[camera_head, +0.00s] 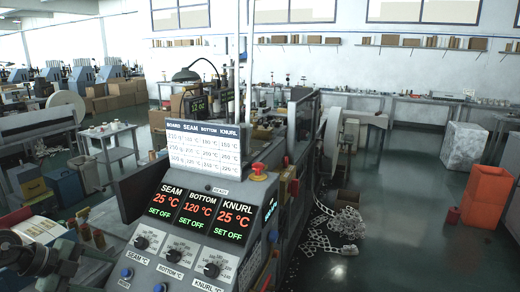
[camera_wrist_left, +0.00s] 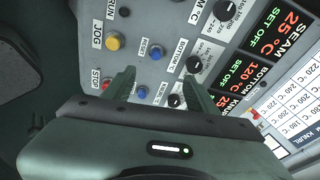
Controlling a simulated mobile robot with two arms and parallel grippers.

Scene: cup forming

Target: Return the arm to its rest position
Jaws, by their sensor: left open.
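My left gripper (camera_wrist_left: 160,78) is open and empty in the left wrist view, its two dark fingers spread in front of the control panel (camera_wrist_left: 150,20). Between and around the fingers are a yellow JOG button (camera_wrist_left: 113,41), blue buttons and a red STOP button (camera_wrist_left: 106,83). Whether the fingertips touch the panel cannot be told. In the head view the panel's displays (camera_head: 195,210) read SEAM 25 °C, BOTTOM 120 °C and KNURL 25 °C, each with SET OFF. Black knobs (camera_head: 174,255) sit below them. I cannot clearly make out my left gripper in the head view. My right gripper is not in view.
A white temperature board (camera_head: 205,150) stands above the displays, with a red button (camera_head: 258,174) beside it. White scraps (camera_head: 340,220) lie on the floor right of the machine. The floor between is mostly open.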

